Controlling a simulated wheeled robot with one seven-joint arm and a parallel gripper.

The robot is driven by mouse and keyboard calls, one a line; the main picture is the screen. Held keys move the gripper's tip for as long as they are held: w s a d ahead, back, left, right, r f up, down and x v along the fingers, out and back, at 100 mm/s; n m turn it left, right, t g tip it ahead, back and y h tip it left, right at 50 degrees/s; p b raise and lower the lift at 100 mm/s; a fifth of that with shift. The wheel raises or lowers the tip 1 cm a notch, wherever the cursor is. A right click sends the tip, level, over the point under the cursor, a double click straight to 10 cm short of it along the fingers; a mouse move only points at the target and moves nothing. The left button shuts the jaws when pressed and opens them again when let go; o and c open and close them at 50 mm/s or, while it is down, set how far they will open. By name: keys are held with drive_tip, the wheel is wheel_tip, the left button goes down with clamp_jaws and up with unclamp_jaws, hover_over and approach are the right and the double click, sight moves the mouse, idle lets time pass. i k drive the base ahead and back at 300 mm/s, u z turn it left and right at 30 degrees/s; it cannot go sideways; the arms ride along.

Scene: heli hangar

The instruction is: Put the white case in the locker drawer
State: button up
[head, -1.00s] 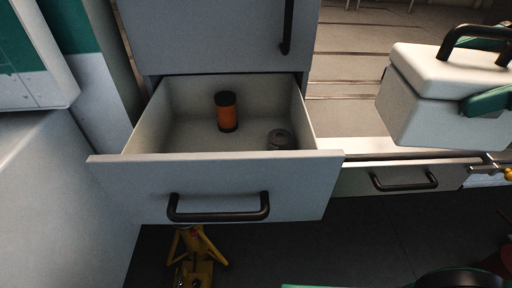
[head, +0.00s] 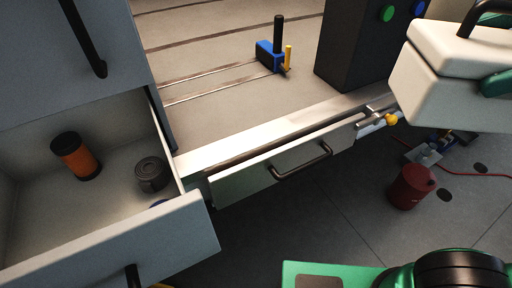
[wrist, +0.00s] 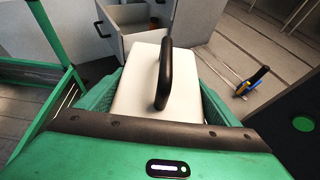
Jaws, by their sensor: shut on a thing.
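The white case (head: 450,80) with a black top handle is at the right edge of the head view, partly cut off. In the wrist view the white case (wrist: 150,85) sits between the green fingers of my gripper (wrist: 160,95), which is shut on its sides. It is held in the air. The locker drawer (head: 120,250) is pulled open at the lower left of the head view, apart from the case. It also shows in the wrist view (wrist: 112,45), beyond the case and partly hidden by it.
An orange and black cylinder (head: 76,157) and a dark round item (head: 152,174) are in the drawer. A lower shut drawer (head: 275,165) stands right of it. A blue tool (head: 268,55) and a black box (head: 355,45) rest above. A red can (head: 411,187) stands on the floor.

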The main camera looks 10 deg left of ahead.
sight(73, 236)
drive_tip(key=z, duration=0.1)
drive_tip(key=k, duration=1.65)
drive_tip(key=u, duration=1.3)
drive_tip(key=i, duration=1)
drive_tip(key=z, duration=0.05)
